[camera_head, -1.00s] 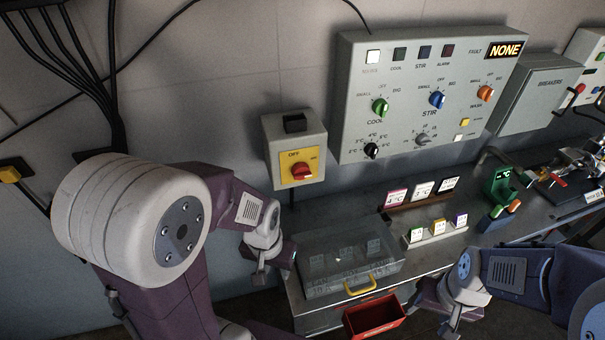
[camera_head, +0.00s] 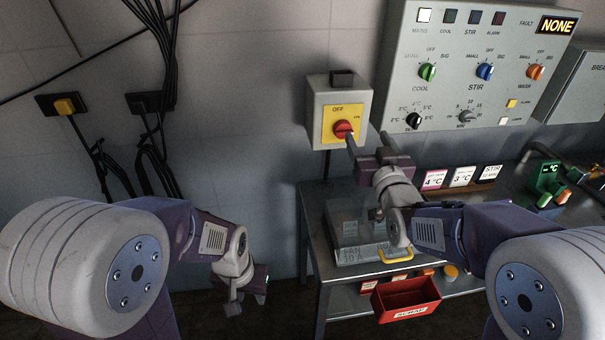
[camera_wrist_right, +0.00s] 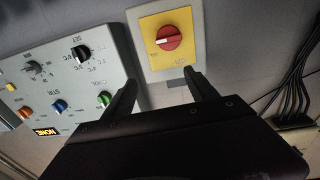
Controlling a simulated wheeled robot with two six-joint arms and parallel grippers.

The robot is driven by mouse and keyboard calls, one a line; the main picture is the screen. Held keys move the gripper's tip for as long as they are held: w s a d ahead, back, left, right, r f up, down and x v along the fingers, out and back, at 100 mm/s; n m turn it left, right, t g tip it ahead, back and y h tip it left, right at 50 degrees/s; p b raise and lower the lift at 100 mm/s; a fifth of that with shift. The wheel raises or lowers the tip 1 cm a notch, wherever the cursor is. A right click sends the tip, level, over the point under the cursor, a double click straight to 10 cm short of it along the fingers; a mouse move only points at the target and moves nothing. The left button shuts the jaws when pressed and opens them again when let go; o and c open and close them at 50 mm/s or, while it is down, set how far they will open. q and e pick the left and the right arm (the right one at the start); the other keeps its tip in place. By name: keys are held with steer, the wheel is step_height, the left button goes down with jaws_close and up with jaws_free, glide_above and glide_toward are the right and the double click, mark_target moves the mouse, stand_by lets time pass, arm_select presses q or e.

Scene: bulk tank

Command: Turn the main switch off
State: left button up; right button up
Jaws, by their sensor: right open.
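The main switch is a red rotary knob (camera_head: 343,130) on a yellow plate (camera_head: 331,112) on a grey wall box. OFF is printed above the knob and a small label, apparently ON, is at its right. In the right wrist view the knob (camera_wrist_right: 169,37) has a pale mark on its left side. My right gripper (camera_head: 366,141) is open and empty, with its fingers pointing at the wall just right of and below the knob. In the wrist view its fingertips (camera_wrist_right: 157,82) are apart and short of the knob. My left gripper (camera_head: 243,292) hangs low, away from the switch; its jaws are unclear.
A grey control panel (camera_head: 455,95) with several knobs is right of the switch; its MAINS lamp (camera_head: 424,15) is lit white. Sockets with cables hang at the left.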

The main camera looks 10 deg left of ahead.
steer(key=b, duration=0.1)
glide_toward(343, 131)
arm_select(q)
steer(key=shift+w+d+f, duration=0.1)
steer(key=shift+w+f, duration=0.1)
steer(key=shift+f, duration=0.5)
steer(key=shift+w+d+f, duration=0.1)
steer(key=shift+w+f, duration=0.05)
steer(key=shift+f, duration=0.5)
arm_select(e)
steer(key=x, duration=0.9)
steer(key=shift+d+f+n+y, duration=0.2)
steer(key=shift+f+n+y, duration=0.1)
steer(key=shift+f+y, duration=0.1)
steer(key=shift+c, duration=0.4)
steer(key=c, duration=1.3)
arm_select(q)
steer(key=shift+f, duration=0.1)
